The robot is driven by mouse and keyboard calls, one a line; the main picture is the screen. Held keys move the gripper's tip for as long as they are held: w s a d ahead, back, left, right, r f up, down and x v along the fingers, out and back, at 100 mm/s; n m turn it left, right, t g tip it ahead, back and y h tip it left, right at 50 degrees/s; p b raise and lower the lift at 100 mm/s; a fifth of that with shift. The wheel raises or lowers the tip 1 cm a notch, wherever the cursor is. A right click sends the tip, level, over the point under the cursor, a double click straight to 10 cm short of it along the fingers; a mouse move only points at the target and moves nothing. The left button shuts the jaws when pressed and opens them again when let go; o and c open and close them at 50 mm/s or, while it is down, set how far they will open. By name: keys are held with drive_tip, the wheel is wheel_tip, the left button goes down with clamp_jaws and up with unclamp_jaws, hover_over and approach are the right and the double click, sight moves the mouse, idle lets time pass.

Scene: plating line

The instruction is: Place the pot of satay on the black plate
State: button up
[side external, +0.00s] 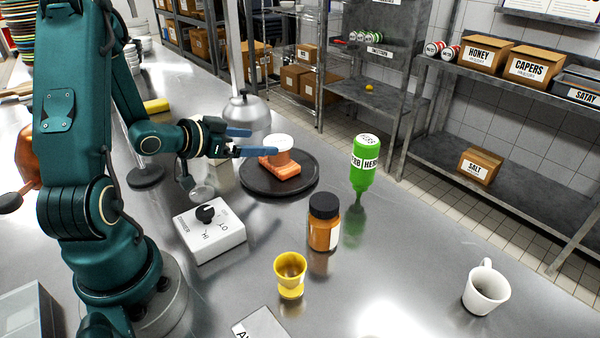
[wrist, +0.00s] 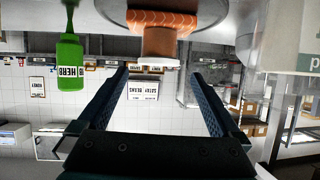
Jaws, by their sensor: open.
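A small orange-brown pot with a white top (side external: 283,157) stands upright on an orange salmon piece (side external: 276,172) on the black plate (side external: 257,182). No label shows on it, so I cannot read whether it is the satay. My gripper (side external: 257,142) is open, level with the pot and just left of it in the side view. In the wrist view, the pot (wrist: 160,42) appears ahead of and between the spread fingers (wrist: 158,72), which hold nothing. The salmon (wrist: 162,18) and the plate's edge (wrist: 112,12) also show there.
A green herb bottle (side external: 364,168) stands upside down right of the plate. A dark-lidded jar (side external: 323,225), a yellow cup (side external: 290,275), a white mug (side external: 486,290) and a dial box (side external: 210,228) stand nearer. A metal dome (side external: 244,118) is behind. The right counter is mostly clear.

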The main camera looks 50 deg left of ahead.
drive_tip(key=s+d+r+g+y, duration=0.3)
drive_tip(key=d+r+g, duration=0.2)
drive_tip(key=d+r, duration=0.1)
drive_tip(key=s+d+r+g+h, duration=0.1)
drive_tip(key=s+d+h, duration=0.3)
drive_tip(key=s+d, duration=0.7)
drive_tip(key=shift+d+r+m+g, duration=0.25)
drive_tip(key=shift+d+m+g, duration=0.25)
drive_tip(key=shift+g, duration=0.3)
